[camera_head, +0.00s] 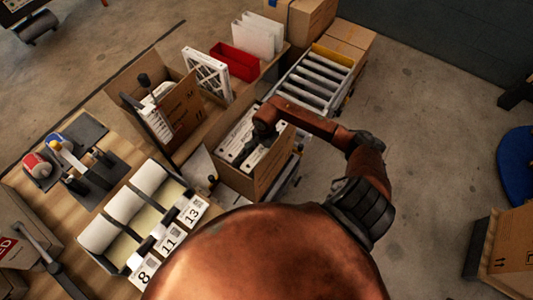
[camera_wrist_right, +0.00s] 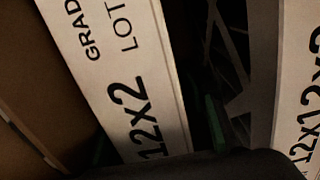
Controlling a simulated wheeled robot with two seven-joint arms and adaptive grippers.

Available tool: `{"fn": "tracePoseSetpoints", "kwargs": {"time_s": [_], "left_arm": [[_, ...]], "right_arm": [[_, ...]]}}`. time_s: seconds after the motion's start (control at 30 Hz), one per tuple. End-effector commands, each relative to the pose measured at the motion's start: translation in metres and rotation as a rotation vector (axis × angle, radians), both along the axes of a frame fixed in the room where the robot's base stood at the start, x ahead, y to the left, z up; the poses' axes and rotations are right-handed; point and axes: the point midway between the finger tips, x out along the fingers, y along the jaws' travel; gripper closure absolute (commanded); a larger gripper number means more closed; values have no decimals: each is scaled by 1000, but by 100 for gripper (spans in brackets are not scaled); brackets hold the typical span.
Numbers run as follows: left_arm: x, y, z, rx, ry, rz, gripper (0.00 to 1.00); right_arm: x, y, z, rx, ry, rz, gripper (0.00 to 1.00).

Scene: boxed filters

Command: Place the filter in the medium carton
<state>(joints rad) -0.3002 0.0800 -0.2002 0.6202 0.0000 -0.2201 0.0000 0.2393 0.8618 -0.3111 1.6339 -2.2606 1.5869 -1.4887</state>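In the head view, my right arm reaches over an open carton (camera_head: 275,165) in the middle. Its gripper (camera_head: 262,130) is down at the carton's top, over white-edged filters. In the right wrist view, a white filter edge (camera_wrist_right: 125,75) printed "LOT" and "12x2" lies between the green-padded fingers (camera_wrist_right: 160,140). A dark gap shows beside the right finger, so the gripper looks open around the edge. A second filter edge (camera_wrist_right: 300,100) stands to the right. Another open carton (camera_head: 185,108) to the left holds a white item. My left gripper is not in view.
A white-framed filter (camera_head: 206,72) stands behind the left carton, near a red bin (camera_head: 234,62) and white panels (camera_head: 258,36). A roller conveyor (camera_head: 312,80) lies behind. White rolls (camera_head: 136,205) with numbered cards and a tool stand (camera_head: 75,150) occupy the bench's left side.

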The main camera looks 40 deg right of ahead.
Motion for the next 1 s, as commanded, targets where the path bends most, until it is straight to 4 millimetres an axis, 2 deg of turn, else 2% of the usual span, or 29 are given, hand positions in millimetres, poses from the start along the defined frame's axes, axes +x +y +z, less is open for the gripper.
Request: {"fn": "tracePoseSetpoints", "kwargs": {"time_s": [0.17,0.5,0.7,1.0], "left_arm": [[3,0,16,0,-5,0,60],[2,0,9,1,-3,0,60],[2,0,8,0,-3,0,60],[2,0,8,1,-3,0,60]], "right_arm": [[0,1,16,4,-2,-2,60],[3,-1,89,-4,-3,2,60],[3,0,119,-2,-3,1,60],[2,1,132,0,1,-1,60]]}}
